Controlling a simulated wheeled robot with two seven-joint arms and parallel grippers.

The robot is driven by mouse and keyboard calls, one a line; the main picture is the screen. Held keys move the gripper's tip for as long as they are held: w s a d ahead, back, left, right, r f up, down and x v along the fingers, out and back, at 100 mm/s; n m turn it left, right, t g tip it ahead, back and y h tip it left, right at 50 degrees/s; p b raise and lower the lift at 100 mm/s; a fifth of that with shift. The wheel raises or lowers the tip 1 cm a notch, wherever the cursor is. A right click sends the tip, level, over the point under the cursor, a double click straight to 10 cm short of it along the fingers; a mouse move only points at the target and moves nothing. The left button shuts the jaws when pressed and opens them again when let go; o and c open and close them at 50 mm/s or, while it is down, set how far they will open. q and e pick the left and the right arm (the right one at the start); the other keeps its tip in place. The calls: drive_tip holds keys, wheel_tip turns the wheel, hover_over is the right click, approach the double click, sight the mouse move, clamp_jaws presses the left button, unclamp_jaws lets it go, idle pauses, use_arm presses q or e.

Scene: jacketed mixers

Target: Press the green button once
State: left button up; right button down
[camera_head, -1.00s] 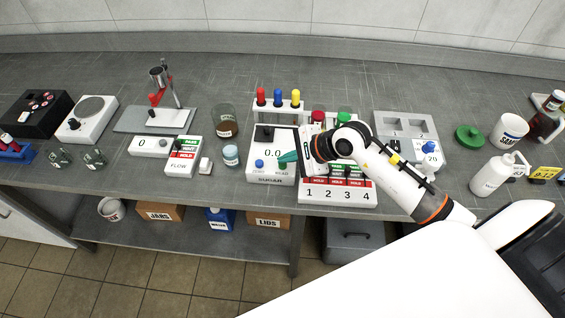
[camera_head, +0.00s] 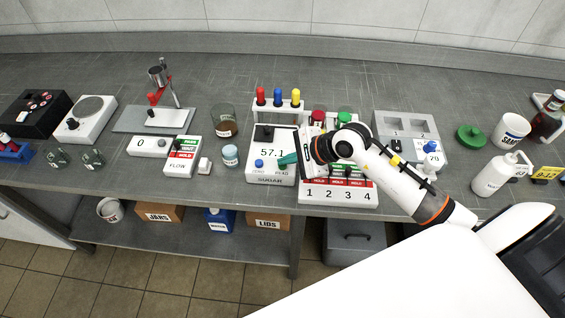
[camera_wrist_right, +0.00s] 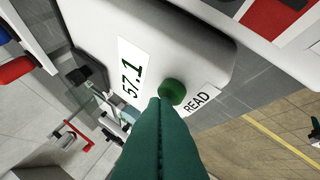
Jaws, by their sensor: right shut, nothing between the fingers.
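The white box labelled SUGAR (camera_head: 256,178) stands near the front of the bench, and its display reads 57.1. In the right wrist view the green button (camera_wrist_right: 172,92) sits on the box face (camera_wrist_right: 192,55) beside the READ label (camera_wrist_right: 196,101). My right gripper (camera_head: 281,160) reaches in from the right over the box; its green fingers hide the button in the head view. In the wrist view the shut, empty fingertips (camera_wrist_right: 160,101) are right at the button's edge. I cannot tell whether they touch it. My left gripper is not in view.
A blue knob (camera_head: 259,163) is on the same box, left of the fingers. A rack with red, blue and yellow pieces (camera_head: 278,103) stands behind. A white panel numbered 1 to 4 (camera_head: 338,193) lies under my right arm. Small jars (camera_head: 230,154) stand to the left.

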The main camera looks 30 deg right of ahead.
drive_tip(key=shift+r+p, duration=0.45)
drive_tip(key=shift+r, duration=0.35)
drive_tip(key=shift+r, duration=0.15)
drive_tip(key=shift+r+p, duration=1.4)
drive_tip(key=shift+r, duration=0.95)
